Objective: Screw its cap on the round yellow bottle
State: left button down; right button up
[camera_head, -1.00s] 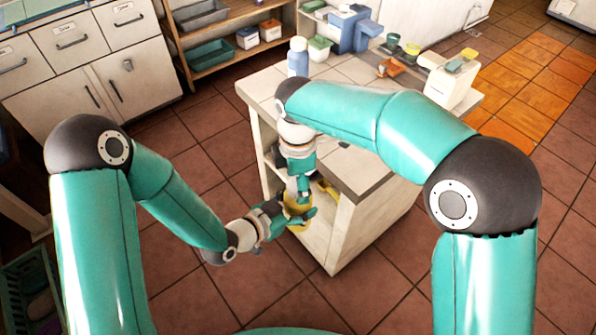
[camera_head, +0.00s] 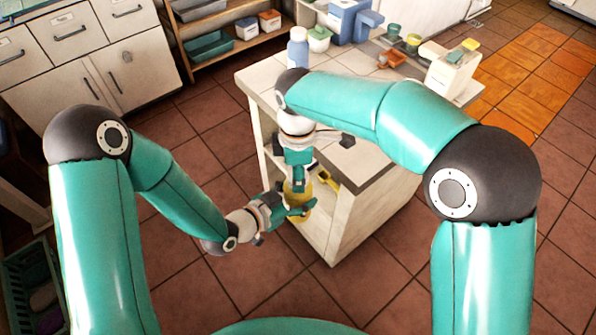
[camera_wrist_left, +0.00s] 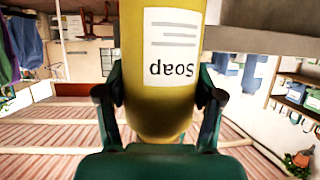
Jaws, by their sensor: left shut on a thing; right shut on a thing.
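The round yellow bottle (camera_wrist_left: 155,108) fills the middle of the left wrist view. Its white "Soap" label appears upside down there. My left gripper (camera_head: 294,209) is shut on the bottle, with a finger on each side, and holds it in front of the white cabinet. In the head view the bottle (camera_head: 300,217) shows only as small yellow patches. My right gripper (camera_head: 295,184) points down right at the bottle's top and is shut on the cap, which its fingers mostly hide. I cannot tell whether the cap touches the bottle's neck.
The white cabinet (camera_head: 366,222) stands close behind both grippers, with a yellow item (camera_head: 327,180) on its open shelf. A blue-white bottle (camera_head: 298,50) and a cream dispenser (camera_head: 452,72) stand on its top. Tiled floor (camera_head: 190,285) is free to the left.

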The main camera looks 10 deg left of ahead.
jog(key=m, duration=0.4)
jog(key=shift+m, duration=0.3)
jog(key=m, duration=0.8)
jog(key=shift+m, duration=0.4)
jog(key=m, duration=0.5)
jog(key=o, duration=1.4)
jog(key=shift+c, duration=0.2)
notch_tip(320, 180, up, 12)
jog(key=shift+w+f, duration=0.15)
